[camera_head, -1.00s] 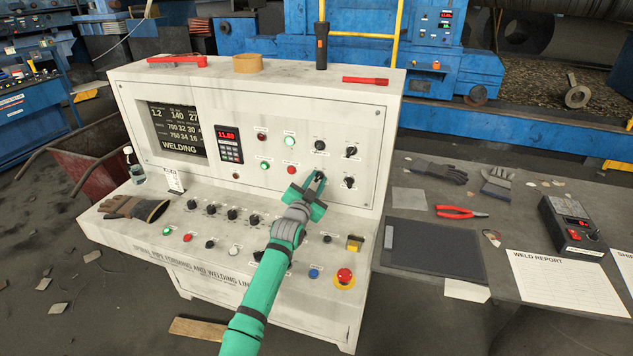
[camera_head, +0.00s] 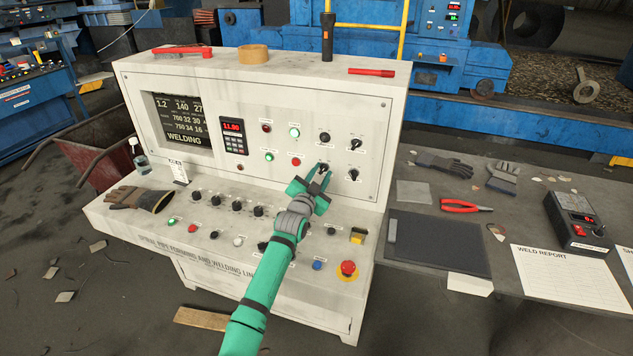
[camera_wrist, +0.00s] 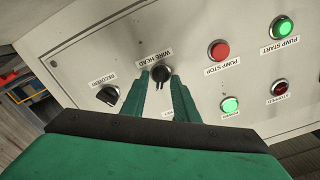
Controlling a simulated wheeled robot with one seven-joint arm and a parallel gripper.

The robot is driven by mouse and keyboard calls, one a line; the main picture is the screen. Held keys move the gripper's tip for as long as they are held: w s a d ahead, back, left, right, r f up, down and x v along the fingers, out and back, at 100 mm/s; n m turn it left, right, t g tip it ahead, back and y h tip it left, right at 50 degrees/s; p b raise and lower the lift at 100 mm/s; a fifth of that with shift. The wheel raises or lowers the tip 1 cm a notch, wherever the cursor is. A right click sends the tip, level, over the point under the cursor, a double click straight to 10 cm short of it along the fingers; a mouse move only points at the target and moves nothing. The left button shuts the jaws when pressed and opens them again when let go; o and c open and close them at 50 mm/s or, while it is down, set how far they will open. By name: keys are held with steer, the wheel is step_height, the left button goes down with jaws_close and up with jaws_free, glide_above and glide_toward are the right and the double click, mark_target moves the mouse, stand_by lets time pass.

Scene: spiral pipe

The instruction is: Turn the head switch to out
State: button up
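The head switch, a black rotary knob labelled WIRE HEAD (camera_wrist: 161,75), is on the upright face of the white console (camera_head: 245,84). In the wrist view it sits between the tips of my gripper (camera_wrist: 160,86), with a finger on each side. The fingers are apart and a gap seems to show beside the knob, so I cannot tell if either touches it. The knob's pointer faces down in the wrist view. A small label below it is partly hidden between the fingers. In the head view, my gripper (camera_head: 321,174) is at the panel and largely covers this knob.
The RECOVERY knob (camera_wrist: 107,95) is close beside one finger. The red PUMP STOP button (camera_wrist: 218,50) and a green lamp (camera_wrist: 230,105) are on the other side. Below my arm, the sloped desk carries several knobs and a red emergency stop (camera_head: 348,268).

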steer(key=v, duration=1)
steer(key=shift+a, duration=0.1)
